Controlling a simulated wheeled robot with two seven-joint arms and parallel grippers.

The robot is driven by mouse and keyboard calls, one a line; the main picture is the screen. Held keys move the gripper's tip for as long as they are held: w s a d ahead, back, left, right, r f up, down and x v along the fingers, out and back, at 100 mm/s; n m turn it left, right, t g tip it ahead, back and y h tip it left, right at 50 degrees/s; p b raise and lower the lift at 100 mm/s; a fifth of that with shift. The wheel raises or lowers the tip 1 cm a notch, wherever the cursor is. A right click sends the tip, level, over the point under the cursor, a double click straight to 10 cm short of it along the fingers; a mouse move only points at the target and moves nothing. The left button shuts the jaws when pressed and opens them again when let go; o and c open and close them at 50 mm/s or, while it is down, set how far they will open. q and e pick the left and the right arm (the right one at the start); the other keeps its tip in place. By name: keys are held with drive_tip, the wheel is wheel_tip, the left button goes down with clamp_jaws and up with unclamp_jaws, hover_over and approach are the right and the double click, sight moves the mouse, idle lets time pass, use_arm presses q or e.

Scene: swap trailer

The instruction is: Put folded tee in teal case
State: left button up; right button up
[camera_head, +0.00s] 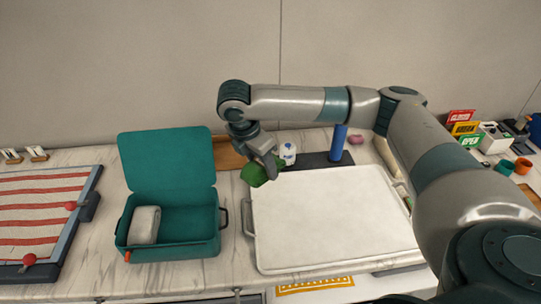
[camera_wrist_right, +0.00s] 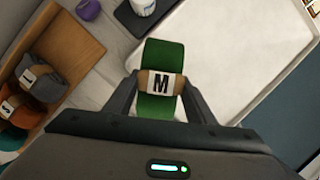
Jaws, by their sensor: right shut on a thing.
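The folded tee (camera_head: 257,175) is a green roll with a paper band marked M, seen clearly in the right wrist view (camera_wrist_right: 165,57). My right gripper (camera_head: 265,164) is shut on it and holds it near the upper left corner of the white tray, to the right of the teal case (camera_head: 190,247). In the right wrist view the tee sits between both fingers. The teal case stands open with its lid (camera_head: 167,160) raised at the back. A pale grey roll (camera_head: 145,225) lies in its left part; its right part looks empty. My left gripper is not in view.
A large white tray (camera_head: 330,220) with side handles lies right of the case. A wooden tray (camera_wrist_right: 68,48) holds several banded rolls, including a grey one (camera_wrist_right: 41,78). A white bottle (camera_head: 288,153) stands behind the white tray. A striped board (camera_head: 40,215) lies left.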

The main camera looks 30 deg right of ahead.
drive_tip(key=s+a+r+m+g+y, duration=0.1)
drive_tip(key=s+a+m, duration=0.4)
drive_tip(key=m, duration=0.5)
drive_tip(key=s+a+r+m+g+y, duration=0.1)
drive_tip(key=s+a+m+g+y, duration=0.1)
drive_tip(key=s+a+m, duration=0.4)
drive_tip(key=shift+s+a+m+g, duration=0.25)
drive_tip(key=shift+s+m+g, duration=0.45)
drive_tip(key=shift+m, duration=1.4)
drive_tip(key=shift+s, duration=0.15)
